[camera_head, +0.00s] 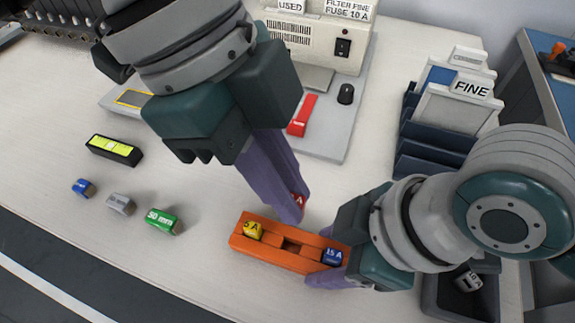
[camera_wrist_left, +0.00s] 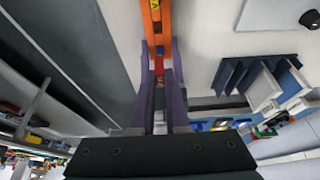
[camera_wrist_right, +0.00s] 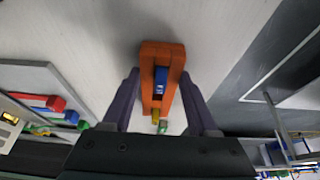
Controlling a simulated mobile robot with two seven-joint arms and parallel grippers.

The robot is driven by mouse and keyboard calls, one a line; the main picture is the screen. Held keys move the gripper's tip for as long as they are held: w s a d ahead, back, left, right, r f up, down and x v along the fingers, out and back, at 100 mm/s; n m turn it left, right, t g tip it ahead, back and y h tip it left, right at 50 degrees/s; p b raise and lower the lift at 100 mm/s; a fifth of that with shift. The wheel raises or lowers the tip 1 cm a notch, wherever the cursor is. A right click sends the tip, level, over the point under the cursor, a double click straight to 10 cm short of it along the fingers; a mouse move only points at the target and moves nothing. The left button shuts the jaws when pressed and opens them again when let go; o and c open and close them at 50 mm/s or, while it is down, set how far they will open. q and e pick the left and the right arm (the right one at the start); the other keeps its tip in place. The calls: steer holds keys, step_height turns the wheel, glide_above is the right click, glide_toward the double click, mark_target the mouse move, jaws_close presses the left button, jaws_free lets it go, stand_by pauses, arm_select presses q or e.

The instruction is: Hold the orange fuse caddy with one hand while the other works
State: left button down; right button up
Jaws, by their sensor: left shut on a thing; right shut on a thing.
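The orange fuse caddy (camera_head: 262,252) lies on the white bench. A yellow 5 A fuse (camera_head: 252,231) sits at its left end and a blue 15 A fuse (camera_head: 332,257) at its right end. The middle slot between them looks empty. My right gripper (camera_head: 327,256) is shut on the caddy's right end, with one finger on each long side; the caddy also shows in the right wrist view (camera_wrist_right: 152,50). My left gripper (camera_head: 292,212) is shut on a red fuse (camera_head: 299,200), mostly hidden by its fingers, close above the caddy's middle.
Blue (camera_head: 84,188), grey (camera_head: 121,204) and green (camera_head: 163,221) pieces lie at left, below a black and yellow-green block (camera_head: 114,150). A tester (camera_head: 325,40) with a red lever (camera_head: 301,115) stands behind. A rack (camera_head: 435,130) of grey and blue plates stands at right.

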steer(key=o, duration=1.5)
